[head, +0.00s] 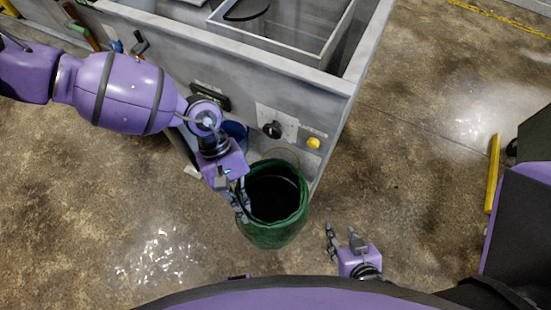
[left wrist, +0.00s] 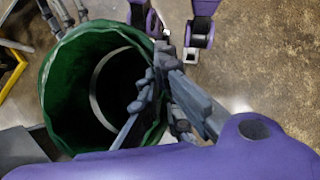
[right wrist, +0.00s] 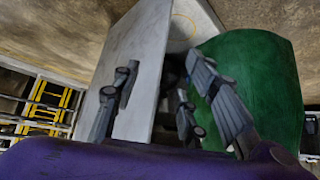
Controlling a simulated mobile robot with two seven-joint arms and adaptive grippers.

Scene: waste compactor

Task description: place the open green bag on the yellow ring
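The green bag (head: 262,236) is open, its dark mouth facing up, beside the corner of the grey machine. My left gripper (head: 242,204) is at the bag's left rim. In the left wrist view its fingers (left wrist: 165,92) straddle the rim, closed on the bag wall. A thin yellow ring (head: 283,149) shows just beyond the bag's far rim, partly hidden by it; the bag appears apart from it. My right gripper (head: 343,240) is open and empty, to the lower right of the bag. The bag (right wrist: 262,85) fills the right side of the right wrist view.
The grey machine (head: 300,95) has a black knob (head: 272,129) and a yellow button (head: 313,143) on its front. A blue round object (head: 235,130) is by my left wrist. Tools hang at the machine's upper left. Open floor lies right of the machine.

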